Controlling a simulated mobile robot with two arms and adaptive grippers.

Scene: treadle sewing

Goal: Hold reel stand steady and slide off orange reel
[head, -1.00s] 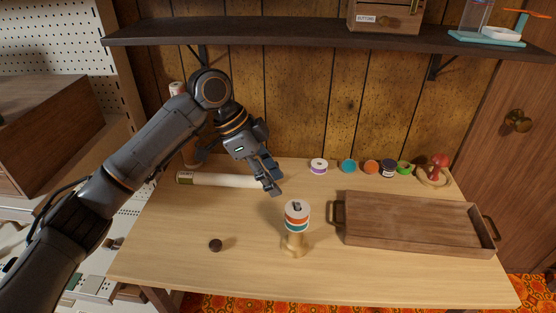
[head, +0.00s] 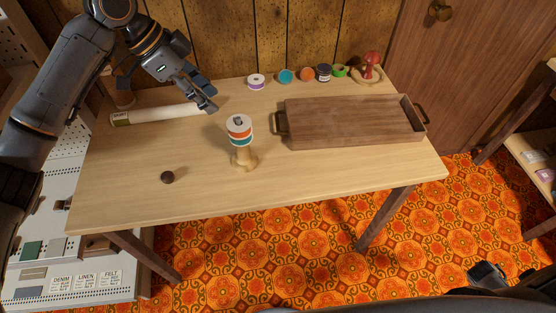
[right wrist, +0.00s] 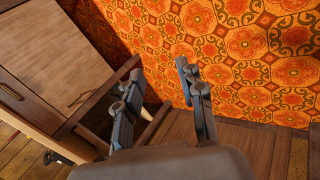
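The reel stand (head: 245,160) is upright on the table, with a pale round base. Stacked on it are a white-topped reel (head: 239,122), the orange reel (head: 240,135) below it and a teal reel (head: 242,142) lowest. My left gripper (head: 211,100) is above the table, up and left of the stand, apart from it. Its fingers look parted and hold nothing visible. My right gripper (right wrist: 160,95) is open and empty in the right wrist view, over the floor and away from the stand. A small dark round piece (head: 167,177) lies left of the stand.
A wooden tray (head: 350,138) with handles lies right of the stand. A pale roll (head: 155,115) lies at the back left. Several reels, including a loose orange one (head: 307,74), line the back edge beside a red mushroom-shaped piece (head: 371,62). The table front is clear.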

